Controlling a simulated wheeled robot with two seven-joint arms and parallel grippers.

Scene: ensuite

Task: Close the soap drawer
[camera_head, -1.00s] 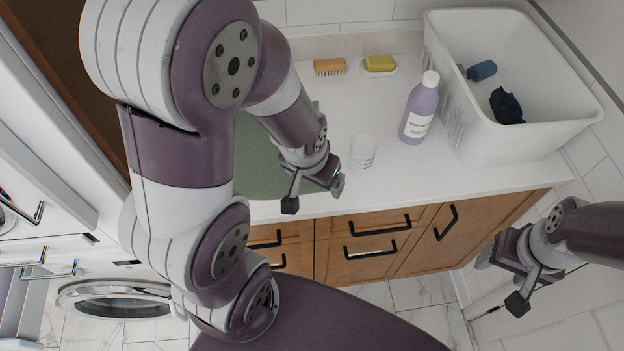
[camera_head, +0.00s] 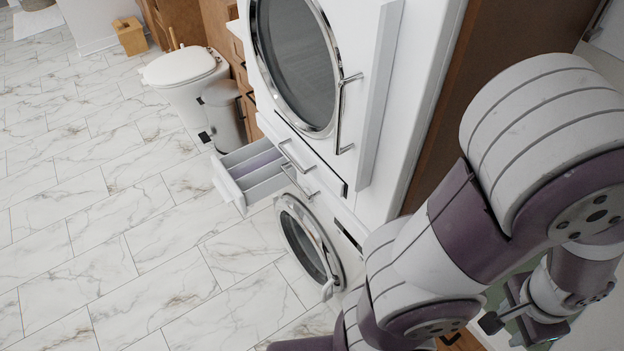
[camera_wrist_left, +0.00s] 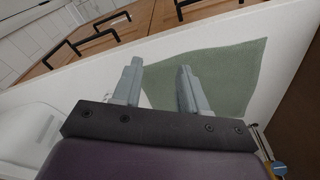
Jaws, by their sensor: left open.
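The soap drawer (camera_head: 228,186) is pulled out of the white laundry stack, between the upper round door and the lower round door. Its inside shows several long compartments. My left gripper (camera_head: 512,318) is at the lower right in the head view, far from the drawer and partly cut off by my arm. In the left wrist view my left gripper (camera_wrist_left: 160,68) is open and empty above a green cloth (camera_wrist_left: 228,75) on the white counter. The drawer is not in the left wrist view. My right gripper is out of view.
The upper round door (camera_head: 293,62) and lower round door (camera_head: 305,240) flank the drawer. A toilet (camera_head: 180,68) and a bin (camera_head: 222,112) stand behind it. The marble floor (camera_head: 110,240) left of the drawer is clear. Wooden drawers (camera_wrist_left: 100,55) with black handles show in the wrist view.

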